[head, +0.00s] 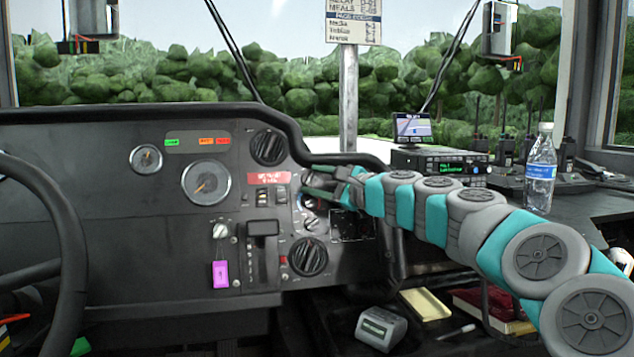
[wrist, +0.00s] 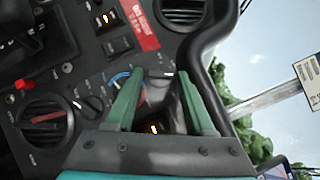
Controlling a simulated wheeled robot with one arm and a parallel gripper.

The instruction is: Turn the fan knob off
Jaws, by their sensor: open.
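My gripper (head: 309,182) reaches in from the right to the control panel, right of the red label. In the wrist view its two green fingers (wrist: 158,78) are apart, pointing at the panel. A dark knob (wrist: 157,86) with a white mark shows between them, beside a blue and red arc; the fingers partly hide it, and I cannot tell whether they touch it. A second small dark knob (wrist: 88,106) sits to the left, and shows below my gripper in the head view (head: 311,222). No label is readable, so I cannot tell which is the fan knob.
Round vents sit above (head: 267,147) and below (head: 308,257) the knobs. A dark curved rail (wrist: 212,85) runs close beside the right finger. The steering wheel (head: 62,230) is at left. A water bottle (head: 540,170) and a radio (head: 440,163) stand at right.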

